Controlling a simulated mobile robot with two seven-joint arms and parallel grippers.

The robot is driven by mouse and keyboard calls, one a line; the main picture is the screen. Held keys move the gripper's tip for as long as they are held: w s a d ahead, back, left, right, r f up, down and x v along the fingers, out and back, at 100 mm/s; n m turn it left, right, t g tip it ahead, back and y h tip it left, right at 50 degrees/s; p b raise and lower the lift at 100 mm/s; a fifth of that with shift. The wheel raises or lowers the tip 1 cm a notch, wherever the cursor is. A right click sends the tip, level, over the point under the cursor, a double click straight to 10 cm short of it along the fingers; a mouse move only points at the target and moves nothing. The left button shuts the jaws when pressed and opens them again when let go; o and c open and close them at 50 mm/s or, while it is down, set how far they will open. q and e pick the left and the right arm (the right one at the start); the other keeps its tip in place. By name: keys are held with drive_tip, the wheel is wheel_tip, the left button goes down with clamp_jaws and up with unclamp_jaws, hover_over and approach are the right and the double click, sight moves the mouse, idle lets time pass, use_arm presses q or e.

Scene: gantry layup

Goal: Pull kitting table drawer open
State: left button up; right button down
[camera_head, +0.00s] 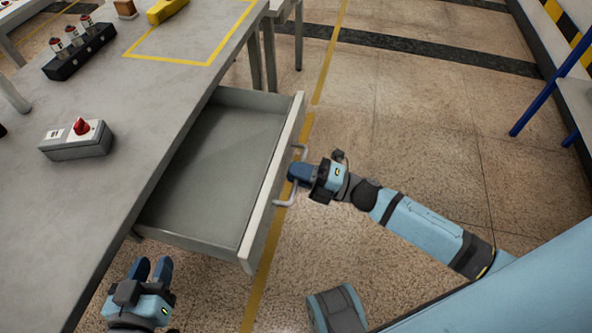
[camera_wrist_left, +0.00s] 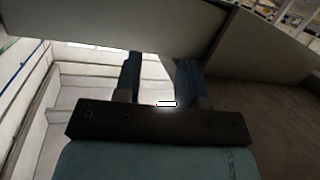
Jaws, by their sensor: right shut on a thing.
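The kitting table drawer (camera_head: 215,165) is pulled out from under the table (camera_head: 95,185), and its grey inside is empty. Its front panel carries a light bar handle (camera_head: 284,200). My right gripper (camera_head: 293,174) is at the handle and shut on it. My left gripper (camera_head: 151,268) is low beside the table's near edge, below the drawer's near corner. Its two blue fingers stand apart with nothing between them. They also show apart in the left wrist view (camera_wrist_left: 160,75), under a grey panel.
On the table are a grey box with a red knob (camera_head: 78,135), a black rack with several red-topped parts (camera_head: 80,48) and a yellow object (camera_head: 165,10). A blue-legged shelf (camera_head: 545,95) stands at right. Floor right of the drawer is clear beyond my arm.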

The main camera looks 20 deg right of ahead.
drive_tip(key=c, duration=1.2)
unclamp_jaws()
